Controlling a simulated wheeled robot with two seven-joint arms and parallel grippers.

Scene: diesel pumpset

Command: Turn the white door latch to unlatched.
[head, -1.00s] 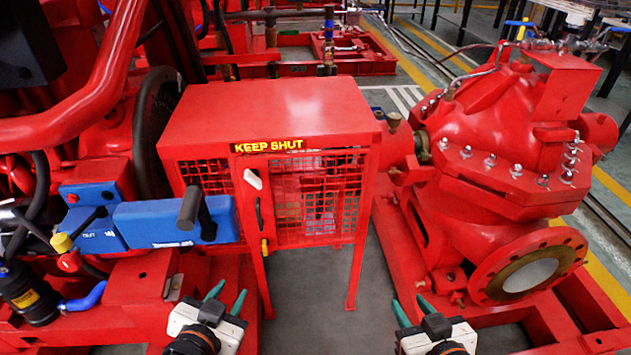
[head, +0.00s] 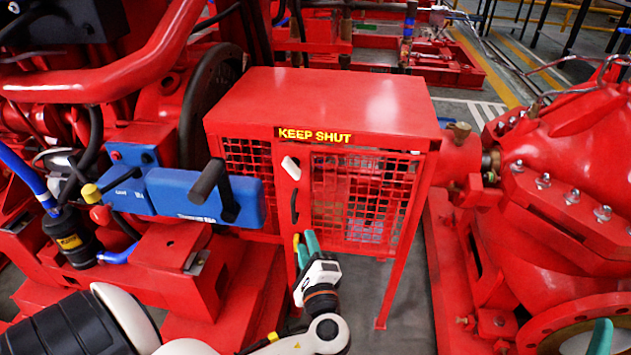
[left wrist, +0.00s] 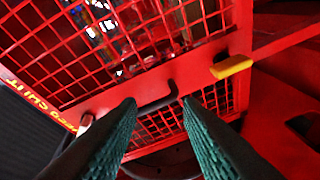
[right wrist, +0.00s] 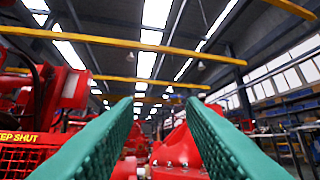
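The white door latch (head: 291,168) sits near the top of the red mesh door's left frame, below the KEEP SHUT label. It is tilted, its upper end leaning left. It also shows small at the left in the left wrist view (left wrist: 85,124). A black door handle (head: 294,206) and a yellow latch (head: 296,243) are lower on the same frame. My left gripper (head: 307,243) is open and empty, in front of the frame's lower part by the yellow latch, below the white latch. My right gripper (right wrist: 160,100) is open and empty, off to the right; a green finger shows in the head view.
A blue box with a black lever (head: 212,185) stands left of the door. The red cabinet top (head: 330,100) overhangs the door. A red pump (head: 550,200) stands to the right. Grey floor shows between cabinet and pump.

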